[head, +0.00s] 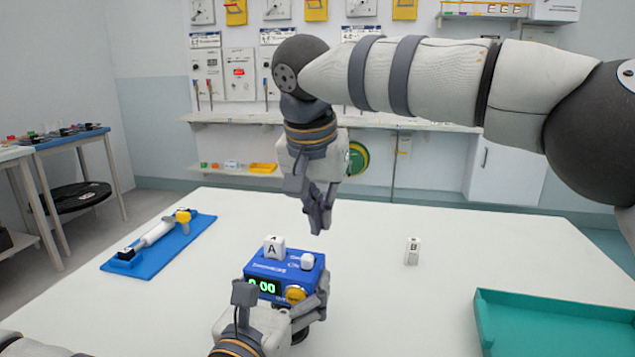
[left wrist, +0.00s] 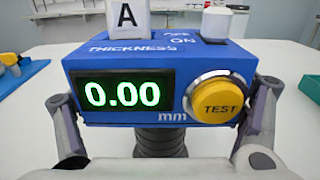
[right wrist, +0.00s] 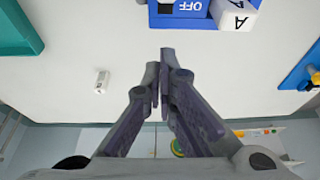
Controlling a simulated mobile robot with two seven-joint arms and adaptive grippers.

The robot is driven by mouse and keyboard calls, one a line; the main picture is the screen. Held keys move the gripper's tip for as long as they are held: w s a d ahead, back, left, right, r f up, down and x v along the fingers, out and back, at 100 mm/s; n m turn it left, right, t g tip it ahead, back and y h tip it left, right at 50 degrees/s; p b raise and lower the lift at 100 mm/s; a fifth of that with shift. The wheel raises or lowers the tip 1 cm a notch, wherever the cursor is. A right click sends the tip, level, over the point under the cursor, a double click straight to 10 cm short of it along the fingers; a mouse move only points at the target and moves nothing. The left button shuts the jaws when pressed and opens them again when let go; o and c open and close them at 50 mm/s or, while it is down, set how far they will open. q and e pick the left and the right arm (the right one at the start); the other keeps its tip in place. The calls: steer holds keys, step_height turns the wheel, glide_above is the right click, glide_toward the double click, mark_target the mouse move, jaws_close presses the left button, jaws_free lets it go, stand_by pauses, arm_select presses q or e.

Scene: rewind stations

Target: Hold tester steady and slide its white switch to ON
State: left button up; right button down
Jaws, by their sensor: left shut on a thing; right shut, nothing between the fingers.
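The blue tester (head: 272,273) stands near the front of the white table, its display lit at 0.00 beside a yellow TEST button (left wrist: 217,97). My left gripper (head: 284,299) is shut on the tester, one finger on each side. On top are a white block A (head: 274,247) and the white switch (head: 307,261). The switch also shows in the left wrist view (left wrist: 220,22), beside the OFF and ON labels; which end it sits at I cannot tell. My right gripper (head: 317,228) is shut and empty, above and behind the tester, apart from the switch.
A small white block B (head: 412,251) stands to the right on the table. A teal tray (head: 555,325) lies at the front right. A blue board (head: 160,250) with a white cylindrical tool lies at the left. The table between the tester and block B is clear.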

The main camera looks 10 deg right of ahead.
mark_target(317, 258)
arm_select(q)
steer(key=shift+s, duration=0.1)
arm_select(e)
steer(key=v, duration=0.8)
steer(key=shift+r, duration=0.1)
arm_select(q)
steer(key=o, duration=1.3)
